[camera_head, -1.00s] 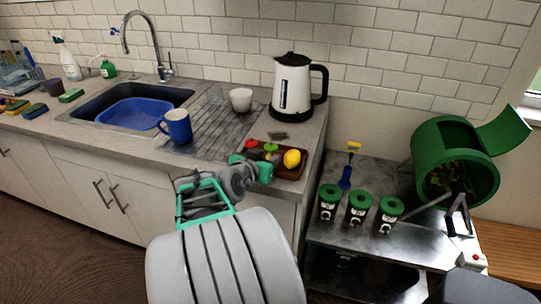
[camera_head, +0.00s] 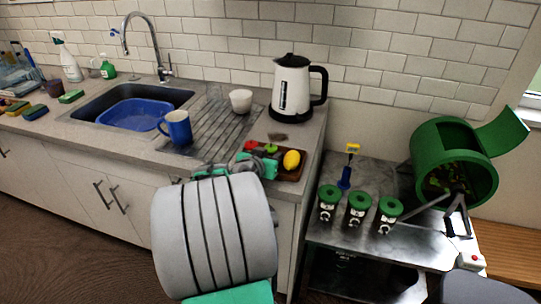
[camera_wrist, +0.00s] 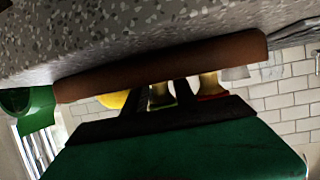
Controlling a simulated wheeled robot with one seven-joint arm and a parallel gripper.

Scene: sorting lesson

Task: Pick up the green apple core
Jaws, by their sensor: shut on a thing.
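The green apple core (camera_head: 270,148) is at the brown tray (camera_head: 292,176) on the counter. In the wrist view, which is upside down, the pale apple core with a green end (camera_wrist: 160,96) sits between my two dark fingers. My gripper (camera_wrist: 163,95) is shut on it, and the fingers partly hide it. In the head view my gripper (camera_head: 262,161) is low at the tray's front left. Whether the core touches the tray floor cannot be seen.
A red-ended apple core (camera_head: 251,145) and a yellow lemon (camera_head: 291,159) are beside it in the tray. The kettle (camera_head: 294,88), blue mug (camera_head: 177,127) and white cup (camera_head: 241,101) stand behind and left. Green-lidded canisters (camera_head: 359,209) stand on the lower metal table.

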